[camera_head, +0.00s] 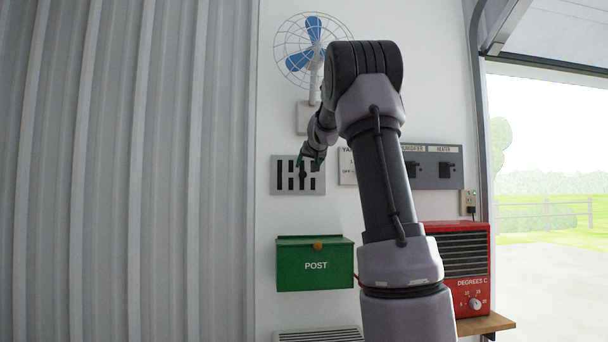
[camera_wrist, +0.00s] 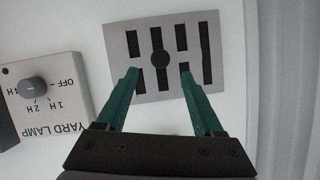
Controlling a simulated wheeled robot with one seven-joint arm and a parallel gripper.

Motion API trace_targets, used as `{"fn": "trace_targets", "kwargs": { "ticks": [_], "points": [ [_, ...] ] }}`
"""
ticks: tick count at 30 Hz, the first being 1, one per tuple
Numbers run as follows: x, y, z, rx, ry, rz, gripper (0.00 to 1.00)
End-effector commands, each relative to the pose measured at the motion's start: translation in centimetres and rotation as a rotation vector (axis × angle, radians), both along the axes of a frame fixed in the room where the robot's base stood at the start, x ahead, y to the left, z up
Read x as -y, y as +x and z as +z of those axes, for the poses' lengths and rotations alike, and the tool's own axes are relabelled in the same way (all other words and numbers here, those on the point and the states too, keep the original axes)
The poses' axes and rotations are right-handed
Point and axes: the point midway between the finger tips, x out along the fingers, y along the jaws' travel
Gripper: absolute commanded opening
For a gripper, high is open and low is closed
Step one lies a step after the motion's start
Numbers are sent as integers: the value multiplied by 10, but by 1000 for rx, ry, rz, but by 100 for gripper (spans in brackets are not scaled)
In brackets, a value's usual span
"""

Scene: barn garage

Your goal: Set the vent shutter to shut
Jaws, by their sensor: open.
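The vent shutter (camera_head: 276,177) is a grey plate on the white wall, below the fan. In the wrist view the vent shutter (camera_wrist: 121,60) is close and slightly tilted, with several dark slots and a round dark knob (camera_wrist: 160,59) near its middle. The slots look black. My gripper (camera_wrist: 159,73) has green fingers, spread open and empty. In the wrist view its fingertips lie either side of and just below the knob; I cannot tell whether they touch it. In the head view my gripper (camera_head: 307,160) is in front of the vent, partly covering it.
A yard lamp dial panel (camera_wrist: 55,95) is beside the vent. A wall fan (camera_head: 310,45) is above, and a green post box (camera_head: 300,270) below. A switch panel (camera_head: 433,180) and a red heater (camera_head: 465,245) on a wooden shelf (camera_head: 490,323) are to the right.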

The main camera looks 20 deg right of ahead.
Motion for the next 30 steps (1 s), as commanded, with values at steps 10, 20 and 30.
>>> {"fn": "trace_targets", "kwargs": {
  "ticks": [10,20,30],
  "points": [
    [9,50,-21,-2,1,0,69],
    [11,58,-24,0,1,2,69],
    [11,57,-24,-1,2,1,0]
  ]
}}
